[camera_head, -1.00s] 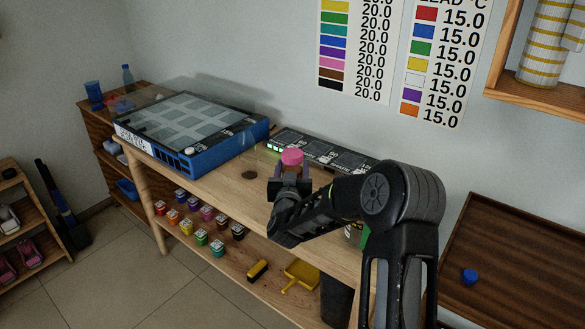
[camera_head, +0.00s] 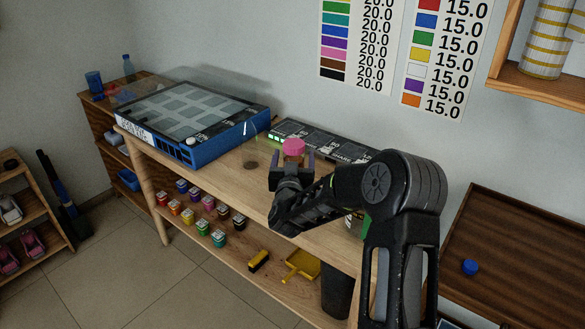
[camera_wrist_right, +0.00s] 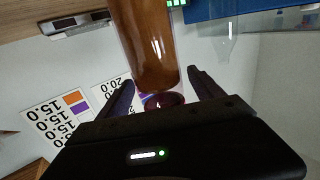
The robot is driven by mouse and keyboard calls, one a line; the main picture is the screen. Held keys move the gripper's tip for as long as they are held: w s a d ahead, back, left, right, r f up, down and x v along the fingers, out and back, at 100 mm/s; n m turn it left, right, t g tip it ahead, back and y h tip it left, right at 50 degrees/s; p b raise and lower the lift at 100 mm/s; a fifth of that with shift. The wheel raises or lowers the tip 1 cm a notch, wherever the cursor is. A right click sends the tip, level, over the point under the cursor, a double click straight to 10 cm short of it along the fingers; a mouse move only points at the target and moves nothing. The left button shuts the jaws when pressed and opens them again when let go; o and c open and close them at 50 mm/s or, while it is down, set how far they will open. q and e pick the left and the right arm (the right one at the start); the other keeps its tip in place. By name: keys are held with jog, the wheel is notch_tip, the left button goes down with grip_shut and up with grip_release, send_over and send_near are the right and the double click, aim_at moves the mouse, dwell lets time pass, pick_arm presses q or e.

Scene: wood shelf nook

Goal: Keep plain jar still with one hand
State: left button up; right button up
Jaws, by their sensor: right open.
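The plain jar shows its pink lid (camera_head: 293,147) in the head view, on the wooden bench; its body is mostly hidden behind my right gripper (camera_head: 292,164). In the right wrist view the jar (camera_wrist_right: 150,45) is amber brown with no label visible, and its dark pink lid is low in that picture. My right gripper also shows in the wrist view (camera_wrist_right: 161,78). Its fingers are open on either side of the jar, with visible gaps, so it does not grip it. My left gripper is out of view.
A clear glass vessel (camera_head: 250,150) stands left of the jar. A blue-framed tray unit (camera_head: 225,137) fills the bench's left end, and a black panel strip (camera_head: 330,145) lies behind. Several small paint pots (camera_head: 203,228) stand on the lower shelf.

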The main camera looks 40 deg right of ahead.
jog(key=shift+s+a, duration=0.3)
jog(key=b+v, duration=0.1)
jog(key=v, duration=1)
jog(key=shift+b, duration=0.3)
jog(key=shift+s, duration=0.15)
jog(key=s+a+f+n+g+y, duration=0.25)
jog(key=a+f+y, duration=0.35)
jog(key=a+f, duration=0.65)
jog(key=s+a+f+n+g+y, duration=0.25)
jog(key=a+f+y, duration=0.5)
jog(key=f, duration=0.75)
jog(key=s+a+f+g+y, duration=0.1)
jog(key=s+a+f+g, duration=0.3)
jog(key=s+a, duration=0.3)
jog(key=s+a+f+n+g+y, duration=0.1)
jog(key=s+a+f+g, duration=0.3)
jog(key=s, duration=1.1)
jog(key=a+f, duration=0.3)
jog(key=shift+s+f, duration=0.3)
jog(key=shift+f, duration=0.05)
